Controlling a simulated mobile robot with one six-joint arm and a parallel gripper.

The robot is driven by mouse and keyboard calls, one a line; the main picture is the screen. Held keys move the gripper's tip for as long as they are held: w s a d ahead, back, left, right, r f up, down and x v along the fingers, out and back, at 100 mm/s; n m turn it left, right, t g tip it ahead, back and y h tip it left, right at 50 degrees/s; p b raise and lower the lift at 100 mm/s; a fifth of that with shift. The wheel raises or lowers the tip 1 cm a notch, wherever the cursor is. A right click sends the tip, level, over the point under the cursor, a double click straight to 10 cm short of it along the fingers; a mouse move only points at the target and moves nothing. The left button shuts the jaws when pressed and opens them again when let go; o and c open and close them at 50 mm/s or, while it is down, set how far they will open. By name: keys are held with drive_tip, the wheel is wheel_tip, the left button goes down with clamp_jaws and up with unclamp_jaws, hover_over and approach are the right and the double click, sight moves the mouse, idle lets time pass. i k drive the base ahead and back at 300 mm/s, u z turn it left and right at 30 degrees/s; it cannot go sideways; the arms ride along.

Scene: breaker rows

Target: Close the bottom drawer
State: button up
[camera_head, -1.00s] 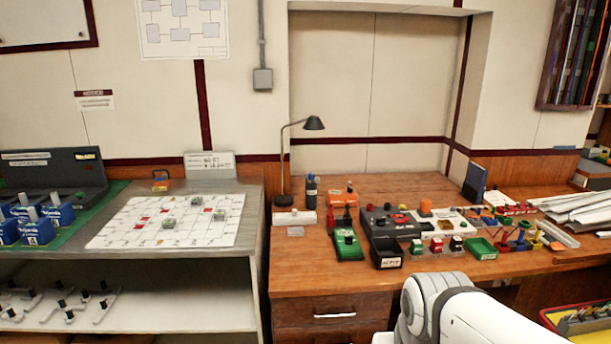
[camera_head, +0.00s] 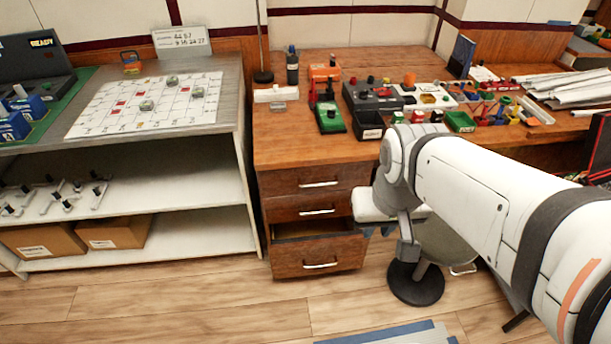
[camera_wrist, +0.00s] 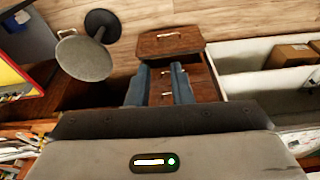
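The wooden desk's bottom drawer (camera_head: 318,258) is pulled partly out, with a dark gap above its front and a silver handle. The two drawers above it look closed. In the wrist view the bottom drawer (camera_wrist: 170,45) sticks out at the top, with its handle beyond my fingertips. I see no contact with the drawer.
A round stool (camera_head: 416,285) with a black base stands right of the drawers, close under my arm; its grey seat (camera_wrist: 84,57) shows in the wrist view. A shelf unit (camera_head: 190,195) with cardboard boxes is at left. The floor before the drawers is clear.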

sight(337, 246)
drive_tip(key=z, duration=2.2)
drive_tip(key=k, duration=1.3)
drive_tip(key=u, duration=1.15)
drive_tip(key=i, duration=0.95)
drive_tip(key=u, duration=0.05)
